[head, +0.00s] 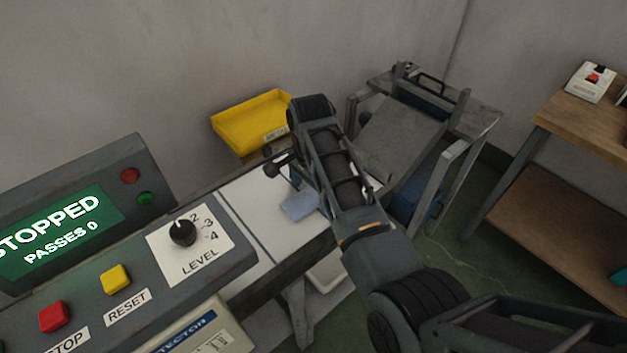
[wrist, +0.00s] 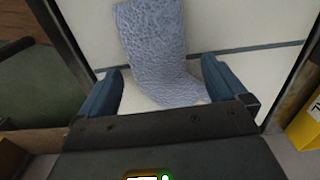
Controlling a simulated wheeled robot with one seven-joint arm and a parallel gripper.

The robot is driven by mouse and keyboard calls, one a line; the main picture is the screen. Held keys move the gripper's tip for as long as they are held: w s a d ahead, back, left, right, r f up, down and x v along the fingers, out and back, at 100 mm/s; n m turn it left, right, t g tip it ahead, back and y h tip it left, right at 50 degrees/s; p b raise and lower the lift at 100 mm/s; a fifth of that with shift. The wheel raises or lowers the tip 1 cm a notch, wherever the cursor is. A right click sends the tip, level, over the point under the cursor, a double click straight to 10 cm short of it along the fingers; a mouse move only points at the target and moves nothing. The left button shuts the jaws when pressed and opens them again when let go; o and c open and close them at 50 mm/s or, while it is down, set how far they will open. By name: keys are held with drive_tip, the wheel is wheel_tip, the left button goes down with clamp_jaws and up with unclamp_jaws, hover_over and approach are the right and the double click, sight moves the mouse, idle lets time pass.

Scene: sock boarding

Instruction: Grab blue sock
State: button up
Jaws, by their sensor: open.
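The blue sock (head: 299,204) lies on the white table surface (head: 250,212) in the head view, just below the end of my arm. In the wrist view the pale blue, textured sock (wrist: 155,45) fills the upper middle, and its lower end lies between the fingers. My gripper (wrist: 162,85) is open, with one blue-grey finger on each side of the sock. I cannot tell how high the fingers are above the surface. In the head view my arm hides most of the gripper.
A control panel (head: 100,285) reading "STOPPED" stands at the left. A yellow bin (head: 250,125) sits behind the table. A grey metal stand (head: 395,135) is at the back right, and a wooden shelf unit (head: 575,125) is at the far right.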

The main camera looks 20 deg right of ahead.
drive_tip(key=shift+f, duration=0.1)
drive_tip(key=c, duration=1.1)
drive_tip(key=shift+r, duration=0.2)
drive_tip(key=shift+c, duration=0.2)
